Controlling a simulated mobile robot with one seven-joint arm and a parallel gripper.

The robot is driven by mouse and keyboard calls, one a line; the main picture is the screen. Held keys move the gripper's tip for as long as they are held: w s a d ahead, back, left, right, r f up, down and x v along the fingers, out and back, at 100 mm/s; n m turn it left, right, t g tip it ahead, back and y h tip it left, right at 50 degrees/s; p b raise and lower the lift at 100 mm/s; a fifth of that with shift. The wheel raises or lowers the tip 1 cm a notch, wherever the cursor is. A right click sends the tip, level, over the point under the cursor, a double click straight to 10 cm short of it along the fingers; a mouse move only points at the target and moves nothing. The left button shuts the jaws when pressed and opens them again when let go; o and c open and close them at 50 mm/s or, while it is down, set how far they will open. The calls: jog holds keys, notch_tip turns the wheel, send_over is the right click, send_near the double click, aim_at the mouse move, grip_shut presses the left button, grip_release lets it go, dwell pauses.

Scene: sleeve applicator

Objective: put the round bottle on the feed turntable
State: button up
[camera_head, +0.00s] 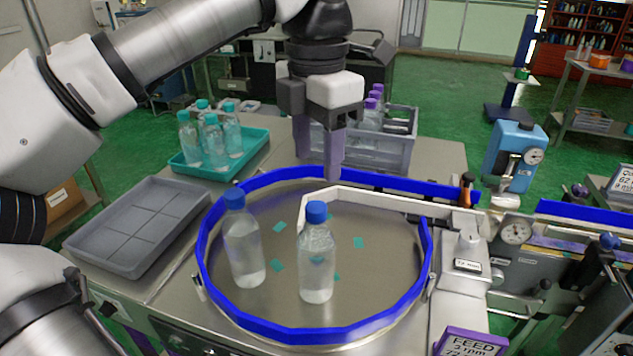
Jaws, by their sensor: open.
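The feed turntable (375,270) is a round metal disc with a blue guard rail and small teal marks. Two clear bottles with blue caps stand upright on it: a left bottle (243,252) and a right bottle (317,268), apart from each other. Their shapes look similar, and I cannot tell which bottle the task calls round. My gripper (320,165) points down with its purple fingers apart. Nothing shows between them. It is behind the two bottles in the picture, by the turntable's back rail and in front of the grey crate.
Several teal-capped bottles (212,138) stand in a teal tray (247,163) at the back left. The grey crate (345,151) holds purple-capped bottles (372,108). A divided grey tray (140,222) at left is empty.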

notch_tip(320, 180, up, 2)
jog(key=shift+r, duration=0.25)
jog(key=shift+d, duration=0.1)
dwell(0.4)
